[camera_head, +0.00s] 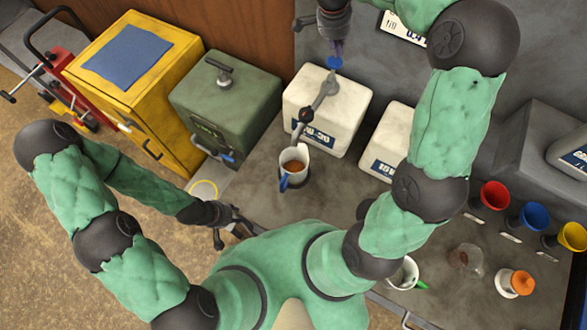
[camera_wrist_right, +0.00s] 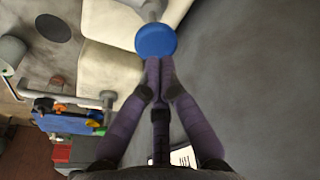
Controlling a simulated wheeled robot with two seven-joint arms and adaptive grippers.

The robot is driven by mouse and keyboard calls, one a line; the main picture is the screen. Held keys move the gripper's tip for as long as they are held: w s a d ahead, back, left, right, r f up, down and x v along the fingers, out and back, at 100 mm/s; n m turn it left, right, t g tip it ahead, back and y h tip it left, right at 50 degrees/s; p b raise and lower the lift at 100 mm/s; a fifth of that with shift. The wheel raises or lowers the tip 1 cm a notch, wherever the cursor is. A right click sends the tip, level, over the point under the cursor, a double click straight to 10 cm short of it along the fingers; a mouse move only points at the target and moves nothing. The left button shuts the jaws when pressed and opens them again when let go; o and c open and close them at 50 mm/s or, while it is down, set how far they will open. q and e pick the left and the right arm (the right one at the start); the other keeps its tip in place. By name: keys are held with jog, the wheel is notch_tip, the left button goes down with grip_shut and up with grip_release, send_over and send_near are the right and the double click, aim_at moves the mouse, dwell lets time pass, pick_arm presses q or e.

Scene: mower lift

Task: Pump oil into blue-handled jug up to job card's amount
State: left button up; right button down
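The blue-handled jug (camera_head: 293,165) stands upright under the spout of the pump (camera_head: 325,92) on a white oil container (camera_head: 348,112). Brown oil shows inside it; its level against any marks is too small to read. The pump's blue knob (camera_head: 334,62) is at the top, and also shows in the right wrist view (camera_wrist_right: 155,40). My right gripper (camera_head: 337,48) is shut, its fingertips (camera_wrist_right: 159,64) together at the knob; I cannot tell if they touch. The job card (camera_head: 405,28) is partly hidden by my right arm. My left gripper (camera_head: 230,228) is open and empty, low at the bench's left edge.
A second white container (camera_head: 385,150) stands to the right, partly behind my arm. A green can (camera_head: 225,105) and yellow cabinet (camera_head: 135,85) are left. A green-handled jug (camera_head: 403,272), red (camera_head: 494,195), blue (camera_head: 533,217) and yellow (camera_head: 572,237) funnels and an orange-topped item (camera_head: 515,283) are right.

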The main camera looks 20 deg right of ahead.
jog(key=shift+f, duration=0.25)
dwell(0.4)
